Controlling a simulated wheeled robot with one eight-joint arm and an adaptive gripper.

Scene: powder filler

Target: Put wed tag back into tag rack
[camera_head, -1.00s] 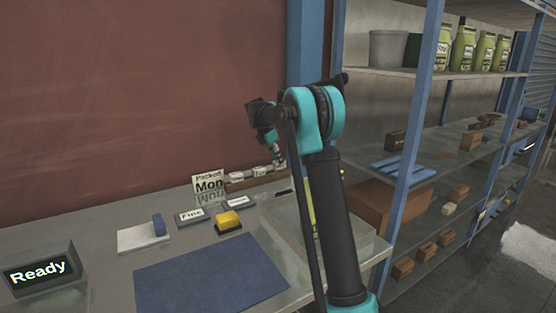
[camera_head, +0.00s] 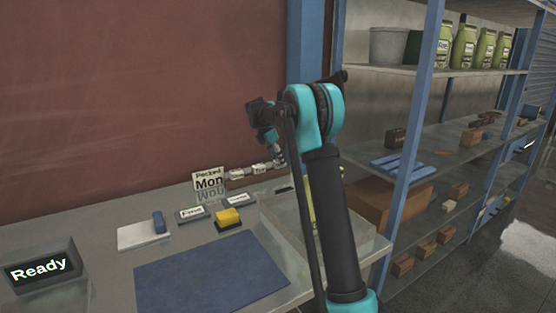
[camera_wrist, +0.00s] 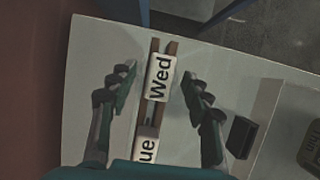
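The white Wed tag (camera_wrist: 159,82) sits at the brown tag rack (camera_wrist: 172,47), over its rails, in the wrist view. The Tue tag (camera_wrist: 147,146) is beside it along the rack, partly cut off by my gripper body. My gripper (camera_wrist: 158,71) is open, with one finger on each side of the Wed tag and a gap to both sides. In the head view the tag rack (camera_head: 236,183) stands at the back of the bench with small white tags on it.
A Packed Mon sign (camera_head: 209,182) stands left of the rack. A yellow-topped block (camera_head: 228,217), small label plates (camera_head: 190,213) and a blue mat (camera_head: 210,272) lie in front. A dark block (camera_wrist: 242,137) is near the right finger. Shelving (camera_head: 410,150) stands to the right.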

